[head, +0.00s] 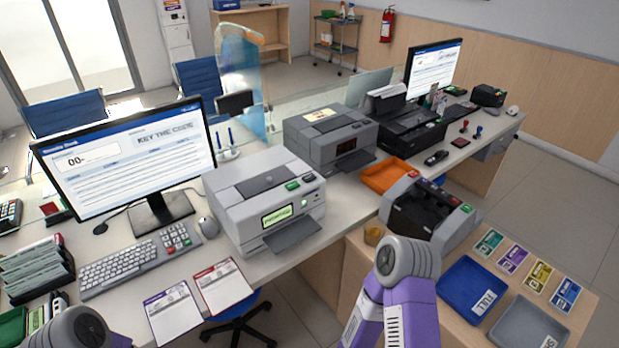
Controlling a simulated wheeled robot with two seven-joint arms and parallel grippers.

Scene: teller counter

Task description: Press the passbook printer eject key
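A light grey printer (236,218) stands on the counter in the middle of the head view, right of the monitor. It has a lit green display (277,216) on its front and a dark tray (292,236) sticking out below. On its top front edge are a green key (292,185) and a paler key (309,178); their labels are too small to read. A darker grey printer (311,146) stands behind it to the right. Only upper parts of my two arms show, at the bottom left and bottom centre; neither gripper is in view.
Two printed forms (222,287) lie in front. A note-counting machine (433,212), orange tray (383,178), blue tray (459,292) and grey tray (515,330) are to the right.

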